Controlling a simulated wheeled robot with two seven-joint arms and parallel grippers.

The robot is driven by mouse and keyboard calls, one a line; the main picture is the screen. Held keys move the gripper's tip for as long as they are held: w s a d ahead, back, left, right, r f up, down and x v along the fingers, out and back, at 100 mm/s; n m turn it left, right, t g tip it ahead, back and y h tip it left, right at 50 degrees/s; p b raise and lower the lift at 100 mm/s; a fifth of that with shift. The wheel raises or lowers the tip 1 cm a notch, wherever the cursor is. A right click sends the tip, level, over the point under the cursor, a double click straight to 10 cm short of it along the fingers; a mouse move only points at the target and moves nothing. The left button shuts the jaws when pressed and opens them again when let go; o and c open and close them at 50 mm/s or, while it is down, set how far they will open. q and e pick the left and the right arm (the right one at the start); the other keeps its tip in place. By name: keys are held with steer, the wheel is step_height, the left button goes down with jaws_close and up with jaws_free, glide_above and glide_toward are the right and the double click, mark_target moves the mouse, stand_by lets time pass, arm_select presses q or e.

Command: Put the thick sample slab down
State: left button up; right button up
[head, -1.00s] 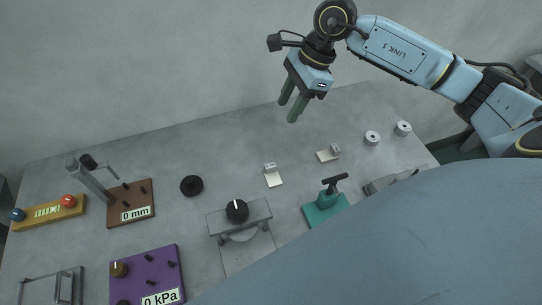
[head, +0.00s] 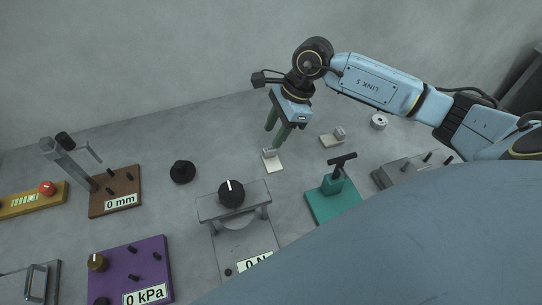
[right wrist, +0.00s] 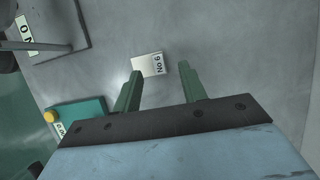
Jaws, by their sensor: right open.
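My right gripper (head: 276,139) is open and empty, pointing down over a small pale slab (head: 273,165) with a raised grey block at its back. In the right wrist view this slab (right wrist: 145,66), marked "No 6", lies on the bench beyond and between the two fingertips (right wrist: 160,78), apart from them. A second pale slab (head: 328,141) with a similar block lies farther right. I cannot tell from these frames which slab is the thick one. My left gripper is not in view.
A press with a black knob (head: 231,192) stands in front of the slab. A green stand (head: 333,198) with a black handle is to the right. A black round knob (head: 182,172) sits to the left. Grey bench is clear between them.

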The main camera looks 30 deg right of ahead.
mark_target(267, 150)
steer(key=x, duration=0.5)
steer(key=shift+s+f, duration=0.2)
jaws_close()
